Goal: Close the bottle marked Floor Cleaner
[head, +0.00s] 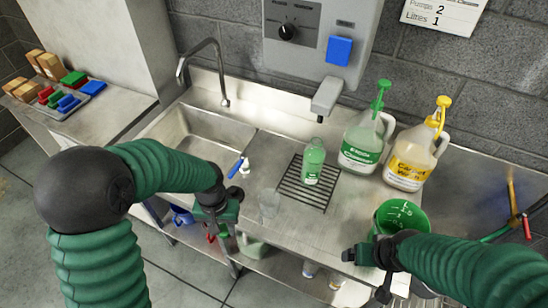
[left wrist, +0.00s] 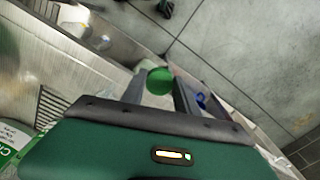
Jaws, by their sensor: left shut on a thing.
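The small green bottle (head: 313,165) stands upright on a dark wire rack (head: 291,190) on the steel counter. It has a pale neck and a white label too small to read surely; no separate cap can be made out on it. My left gripper (head: 220,232) is over the counter's front edge, left of and nearer than the bottle. In the left wrist view a round green cap (left wrist: 159,80) sits between its two fingers, which are shut on it. My right gripper (head: 384,284) is low beside a green measuring jug (head: 418,226); its fingers are too dark to read.
A green-pump jug (head: 357,155) and a yellow-pump jug (head: 403,174) stand behind the rack. A blue-and-white spray head (head: 240,168) lies by the sink (head: 200,124). A clear cup (head: 269,203) stands left of the rack. A tap (head: 211,65) rises behind the sink.

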